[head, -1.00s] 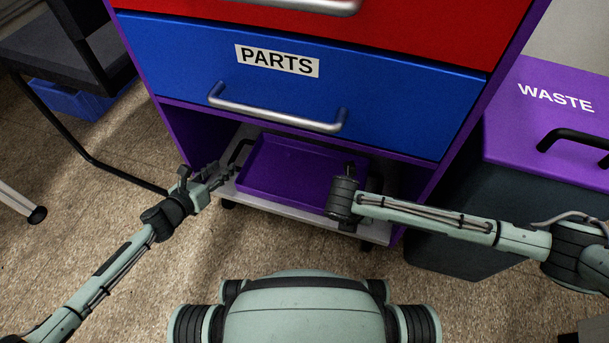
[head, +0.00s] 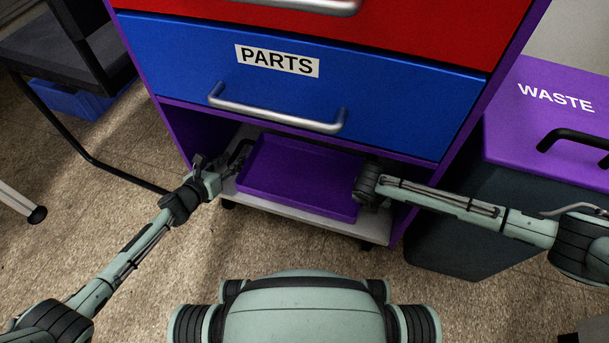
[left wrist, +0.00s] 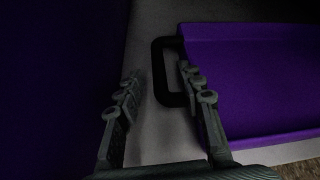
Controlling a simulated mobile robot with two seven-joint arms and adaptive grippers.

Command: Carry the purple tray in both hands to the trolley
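The purple tray (head: 295,178) lies flat on the pale bottom shelf (head: 290,217) of the cabinet, under the blue drawer. It also shows in the left wrist view (left wrist: 255,85), with its black left handle (left wrist: 160,72) standing out from its side. My left gripper (head: 228,160) is at the tray's left end. In the left wrist view its fingers (left wrist: 165,85) are apart, with the handle just ahead of and partly between them, not gripped. My right gripper's fingers are hidden behind its wrist at the tray's right end, as is the right handle. No trolley is recognisable.
The blue PARTS drawer (head: 290,85) with its metal handle (head: 275,115) overhangs the shelf closely. Purple cabinet walls bound the opening on both sides. A WASTE bin (head: 545,110) stands at right, a black-framed chair (head: 70,55) at left. Speckled floor in front is open.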

